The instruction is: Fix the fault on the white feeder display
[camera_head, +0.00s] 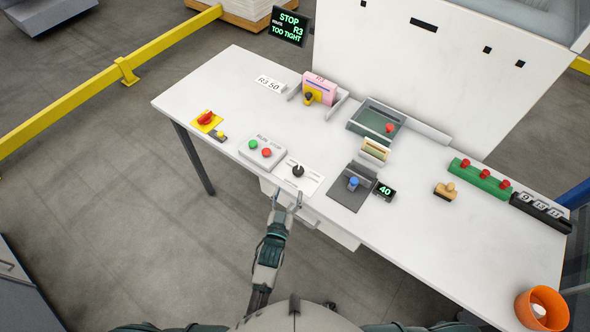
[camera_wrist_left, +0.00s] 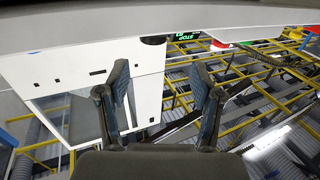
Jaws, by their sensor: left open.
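The black display (camera_head: 290,26) at the back edge reads "STOP", "R3", "TOO TIGHT", with one small line unclear. A card (camera_head: 269,84) on the white table (camera_head: 215,82) reads "R3 50". Right of it a pink pack (camera_head: 320,87) stands between grey guides, a yellow part with a black knob (camera_head: 309,98) in front. A dark plate with a blue knob (camera_head: 353,182) lies beside a small readout (camera_head: 384,190) showing 40. My left gripper (camera_head: 287,195) is open at the table's front edge, just before a black-knobbed lever (camera_head: 298,171); its empty fingers show in the left wrist view (camera_wrist_left: 162,95).
Green and red buttons (camera_head: 260,151) and a red emergency knob (camera_head: 206,118) sit left of the lever. A green-framed tray (camera_head: 376,120), stamp (camera_head: 445,190), red-knobbed green block (camera_head: 480,180), number counter (camera_head: 541,211) and orange cup (camera_head: 542,308) lie rightward. A white machine wall (camera_head: 400,65) stands behind.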

